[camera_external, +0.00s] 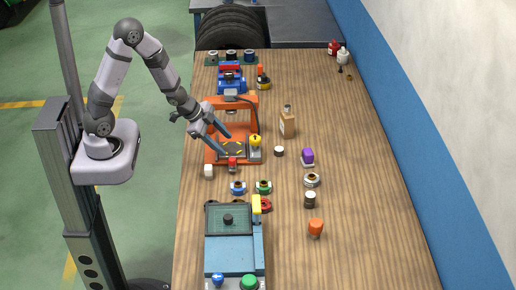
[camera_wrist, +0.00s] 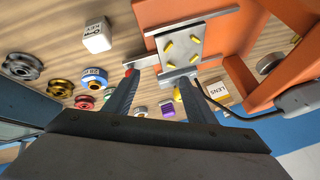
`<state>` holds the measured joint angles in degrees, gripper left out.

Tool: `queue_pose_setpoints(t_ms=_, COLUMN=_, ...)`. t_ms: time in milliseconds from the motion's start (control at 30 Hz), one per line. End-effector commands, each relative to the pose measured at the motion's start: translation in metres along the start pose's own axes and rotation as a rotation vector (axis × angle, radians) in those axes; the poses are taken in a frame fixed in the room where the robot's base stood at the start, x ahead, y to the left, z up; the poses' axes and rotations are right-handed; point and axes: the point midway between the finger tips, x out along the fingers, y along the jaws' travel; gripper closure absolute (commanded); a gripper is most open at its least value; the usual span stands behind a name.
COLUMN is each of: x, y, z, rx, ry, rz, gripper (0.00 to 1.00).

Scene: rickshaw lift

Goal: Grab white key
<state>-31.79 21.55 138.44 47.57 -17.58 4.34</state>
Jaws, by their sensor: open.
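The white key (camera_external: 208,170) is a small white block on the wooden table, just left of the front of the orange frame. In the wrist view the white key (camera_wrist: 97,35) lies at the upper left, with dark lettering on one side, and nothing touches it. My gripper (camera_external: 227,145) is over the base of the orange frame, above and to the right of the key. In the wrist view my gripper (camera_wrist: 158,78) has its two fingers apart with nothing held between them. The key is outside the fingers, to their left.
The orange frame (camera_external: 215,103) stands close around my gripper. A red-topped part (camera_external: 232,164) is just right of the key. Blue (camera_external: 238,188) and green (camera_external: 263,187) ringed parts sit nearer the blue machine (camera_external: 230,251).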

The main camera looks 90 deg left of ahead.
Motion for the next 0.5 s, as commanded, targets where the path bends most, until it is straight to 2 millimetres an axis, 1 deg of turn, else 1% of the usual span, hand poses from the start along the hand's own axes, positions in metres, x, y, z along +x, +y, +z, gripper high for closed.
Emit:
queue_pose_setpoints(t_ms=33, x=-0.003, y=-0.007, z=-0.001, rx=0.018, ry=0.047, rz=0.021, gripper=0.49)
queue_pose_setpoints(t_ms=67, x=-0.003, y=-0.008, z=-0.003, rx=0.035, ry=0.086, rz=0.035, gripper=0.49)
queue_pose_setpoints(t_ms=167, x=-0.008, y=-0.006, z=-0.009, rx=0.081, ry=0.226, rz=0.094, gripper=0.49)
queue_pose_setpoints(t_ms=200, x=0.001, y=0.009, z=0.0, rx=0.142, ry=0.272, rz=0.142, gripper=0.49)
queue_pose_setpoints(t_ms=267, x=0.0, y=0.027, z=0.006, rx=0.216, ry=0.358, rz=0.204, gripper=0.49)
queue_pose_setpoints(t_ms=367, x=-0.01, y=0.058, z=0.013, rx=0.301, ry=0.513, rz=0.291, gripper=0.49)
queue_pose_setpoints(t_ms=400, x=-0.017, y=0.07, z=0.015, rx=0.325, ry=0.582, rz=0.322, gripper=0.49)
queue_pose_setpoints(t_ms=433, x=-0.023, y=0.08, z=0.017, rx=0.34, ry=0.635, rz=0.343, gripper=0.49)
queue_pose_setpoints(t_ms=467, x=-0.017, y=0.085, z=0.028, rx=0.307, ry=0.671, rz=0.346, gripper=0.49)
queue_pose_setpoints(t_ms=500, x=-0.018, y=0.092, z=0.037, rx=0.271, ry=0.728, rz=0.354, gripper=0.49)
